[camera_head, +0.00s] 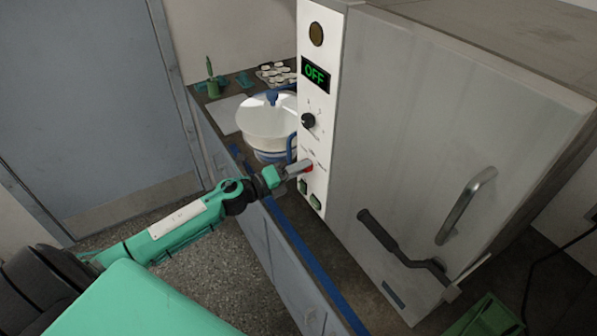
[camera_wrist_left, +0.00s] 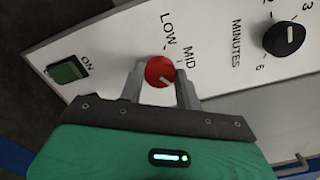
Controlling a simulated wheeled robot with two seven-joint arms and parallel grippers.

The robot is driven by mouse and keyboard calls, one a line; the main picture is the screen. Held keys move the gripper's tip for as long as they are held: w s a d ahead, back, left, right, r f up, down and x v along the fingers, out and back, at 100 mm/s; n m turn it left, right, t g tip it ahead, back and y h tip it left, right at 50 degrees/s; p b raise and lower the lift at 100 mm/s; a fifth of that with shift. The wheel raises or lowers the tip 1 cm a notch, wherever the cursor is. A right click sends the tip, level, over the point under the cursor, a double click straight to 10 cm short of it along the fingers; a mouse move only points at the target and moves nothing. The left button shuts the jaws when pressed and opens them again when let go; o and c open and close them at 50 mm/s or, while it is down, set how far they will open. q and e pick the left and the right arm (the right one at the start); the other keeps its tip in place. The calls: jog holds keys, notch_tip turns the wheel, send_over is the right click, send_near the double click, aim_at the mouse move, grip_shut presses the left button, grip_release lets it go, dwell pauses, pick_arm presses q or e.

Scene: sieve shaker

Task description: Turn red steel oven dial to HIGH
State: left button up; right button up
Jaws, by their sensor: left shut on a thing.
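The red dial (camera_head: 308,168) sits low on the white control panel (camera_head: 316,187) of the steel oven (camera_head: 440,120). My left gripper (camera_head: 301,169) reaches it from the left, and its fingers cover part of the dial. In the left wrist view the red dial (camera_wrist_left: 160,71) is between the two fingertips, and the left gripper (camera_wrist_left: 160,80) is shut on it. The LOW and MID labels are readable beside the dial. A HIGH label is not visible, and I cannot tell surely where the dial's mark points. My right gripper is not in view.
A black minutes knob (camera_head: 308,121) and a display (camera_head: 315,75) reading OFF are above the dial. A dark door handle (camera_head: 390,245) sticks out at right.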

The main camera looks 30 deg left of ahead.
pick_arm(q)
jog(key=shift+f+m, duration=0.1)
jog(key=shift+m, duration=0.3)
jog(key=o, duration=1)
jog(key=shift+c, duration=0.2)
jog(key=shift+s, duration=0.1)
jog(key=b+v, duration=0.4)
jog(key=v, duration=0.9)
jog(key=shift+s+a+b, duration=0.25)
jog(key=shift+b, duration=0.05)
